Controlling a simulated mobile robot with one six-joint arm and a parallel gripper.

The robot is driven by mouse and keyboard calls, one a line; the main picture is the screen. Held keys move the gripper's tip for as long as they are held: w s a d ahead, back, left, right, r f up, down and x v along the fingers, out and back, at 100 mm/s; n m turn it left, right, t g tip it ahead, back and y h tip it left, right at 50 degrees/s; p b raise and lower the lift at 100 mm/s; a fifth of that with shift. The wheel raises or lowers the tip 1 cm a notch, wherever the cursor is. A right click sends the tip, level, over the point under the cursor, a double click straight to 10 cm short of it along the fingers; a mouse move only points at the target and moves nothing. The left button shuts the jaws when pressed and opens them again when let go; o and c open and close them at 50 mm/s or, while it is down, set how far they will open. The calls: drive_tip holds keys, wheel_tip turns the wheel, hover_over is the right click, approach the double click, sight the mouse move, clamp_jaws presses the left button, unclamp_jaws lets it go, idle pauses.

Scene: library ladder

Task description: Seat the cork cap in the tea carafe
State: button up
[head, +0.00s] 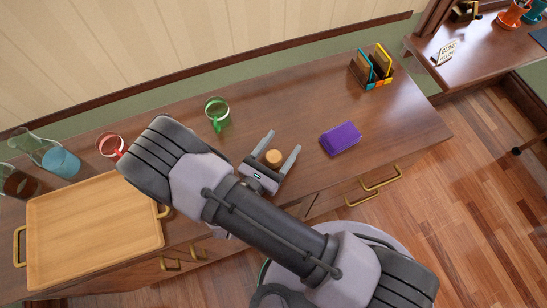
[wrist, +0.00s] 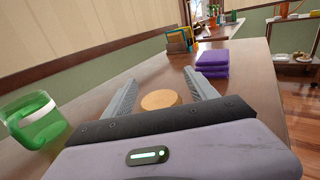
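The cork cap (head: 273,158) is a short tan disc on the wooden desk. It also shows in the wrist view (wrist: 160,100), between my fingers. My gripper (head: 285,139) is open, with its fingers on either side of the cork and visible gaps between. The fingers also show in the wrist view (wrist: 162,74). At the far left of the head view, a glass vessel with dark brown liquid (head: 18,184) looks like the tea carafe. Beside it is a glass vessel with blue liquid (head: 60,163). Both are partly behind the tray or cut off by the frame edge.
A wooden tray (head: 95,230) with brass handles fills the desk's left front. A red mug (head: 110,145) and a green mug (head: 216,113) stand behind. A purple block (head: 341,138) lies right of my gripper, and an organizer (head: 372,70) stands at the back right.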

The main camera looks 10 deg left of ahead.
clamp_jaws()
drive_tip(key=shift+r, duration=0.15)
